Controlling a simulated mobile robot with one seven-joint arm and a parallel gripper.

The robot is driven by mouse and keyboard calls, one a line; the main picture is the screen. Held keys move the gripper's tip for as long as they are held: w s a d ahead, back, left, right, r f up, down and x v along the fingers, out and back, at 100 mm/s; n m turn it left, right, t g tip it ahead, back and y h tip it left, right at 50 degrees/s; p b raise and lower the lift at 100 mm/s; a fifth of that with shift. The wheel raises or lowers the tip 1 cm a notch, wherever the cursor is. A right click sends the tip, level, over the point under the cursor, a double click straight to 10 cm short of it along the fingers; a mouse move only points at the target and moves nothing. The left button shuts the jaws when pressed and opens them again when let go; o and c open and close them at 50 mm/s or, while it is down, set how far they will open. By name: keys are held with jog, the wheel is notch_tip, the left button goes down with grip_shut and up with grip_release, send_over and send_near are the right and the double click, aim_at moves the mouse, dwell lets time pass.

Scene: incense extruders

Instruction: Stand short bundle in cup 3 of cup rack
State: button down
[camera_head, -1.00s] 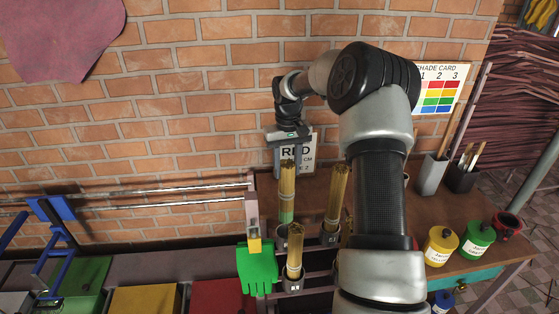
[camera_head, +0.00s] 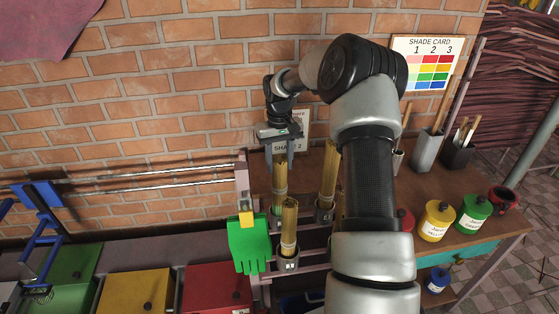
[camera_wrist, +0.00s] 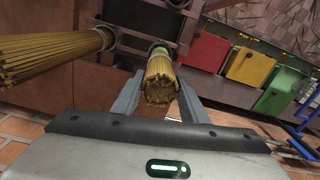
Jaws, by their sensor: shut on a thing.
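The short bundle (camera_head: 280,176) of tan sticks stands upright in my gripper (camera_head: 280,160), its fingers shut around its upper part. In the wrist view the same bundle (camera_wrist: 161,82) sits between both fingers, end toward the camera. Green (camera_wrist: 158,50) shows at its lower end, beside a dark cup rim. I cannot tell whether the end is inside that cup or just above it. In the cup rack, one cup (camera_head: 288,264) at the front holds a bundle (camera_head: 289,222). Another cup (camera_head: 323,212) to the right holds a taller bundle (camera_head: 328,172). The target cup's number is not readable.
A green glove (camera_head: 248,244) hangs left of the rack. Red (camera_head: 217,288), yellow (camera_head: 134,292) and green (camera_head: 72,264) lidded bins stand further left. Yellow (camera_head: 437,220) and green (camera_head: 474,211) jars stand on the table right of my arm. A brick wall rises close behind.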

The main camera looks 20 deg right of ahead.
aim_at(279, 176)
jog(key=shift+f+b, duration=1.25)
jog(key=shift+f, duration=1.35)
jog(key=c, duration=1)
grip_release()
notch_tip(279, 176, up, 18)
jog(key=p, duration=0.1)
jog(key=shift+f, duration=0.25)
